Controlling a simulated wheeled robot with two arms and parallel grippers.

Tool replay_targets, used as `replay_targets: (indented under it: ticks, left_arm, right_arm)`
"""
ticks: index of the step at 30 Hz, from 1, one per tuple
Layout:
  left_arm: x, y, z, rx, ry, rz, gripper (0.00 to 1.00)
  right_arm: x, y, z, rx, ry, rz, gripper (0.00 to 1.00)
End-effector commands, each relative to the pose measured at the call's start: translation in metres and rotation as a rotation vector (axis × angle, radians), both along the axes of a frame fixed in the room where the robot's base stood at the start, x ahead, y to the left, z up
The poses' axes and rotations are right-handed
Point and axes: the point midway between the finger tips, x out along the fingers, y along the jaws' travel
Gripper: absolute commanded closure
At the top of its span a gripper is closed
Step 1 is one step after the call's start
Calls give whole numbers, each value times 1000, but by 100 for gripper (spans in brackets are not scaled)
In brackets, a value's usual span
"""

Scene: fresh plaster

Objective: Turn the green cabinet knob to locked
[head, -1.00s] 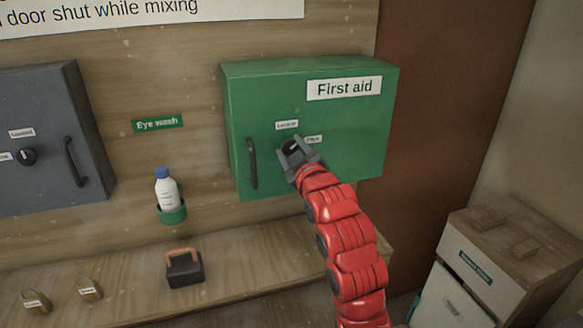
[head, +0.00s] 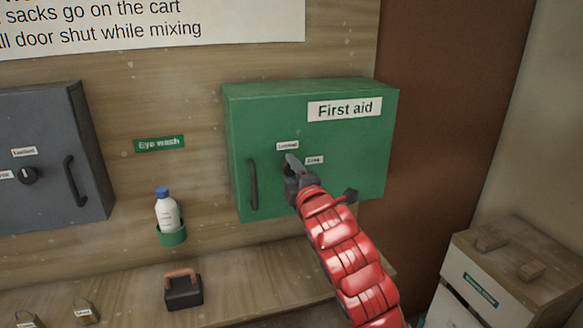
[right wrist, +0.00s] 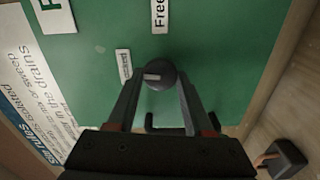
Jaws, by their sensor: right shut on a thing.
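The green cabinet (head: 240,140), marked First aid, hangs shut on the wall in the head view. Its dark round knob (right wrist: 168,70) shows in the right wrist view between my fingertips. A white mark on the knob lies on its left side there, towards the Locked label (right wrist: 124,64). The Free label (right wrist: 160,16) is above it in that view. My right gripper (head: 293,167) is shut on the knob and mostly hides it in the head view; the gripper also shows in the wrist view (right wrist: 157,84). My left gripper is not in view.
The cabinet's dark handle (head: 253,184) stands left of the knob. A grey cabinet (head: 50,205) with its own knob (head: 28,175) is at the left. An eye wash bottle (head: 167,212), a black padlock-like block (head: 184,293) and smaller padlocks are below.

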Motion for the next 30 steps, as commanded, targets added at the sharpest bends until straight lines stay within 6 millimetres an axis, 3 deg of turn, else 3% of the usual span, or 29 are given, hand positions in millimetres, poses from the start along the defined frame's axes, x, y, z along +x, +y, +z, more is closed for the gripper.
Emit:
replay_targets:
  ticks: [9,24,25,29,30]
  left_arm:
    - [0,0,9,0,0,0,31]
    - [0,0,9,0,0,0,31]
    - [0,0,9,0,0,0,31]
    - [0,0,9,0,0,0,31]
    - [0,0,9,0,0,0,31]
  right_arm:
    - [0,0,1,-98,-33,-1,100]
    - [0,0,0,-113,-40,-1,100]
    - [0,0,0,-113,-40,-1,43]
    - [0,0,0,-113,-39,-1,20]
    - [0,0,0,-113,-39,-1,20]
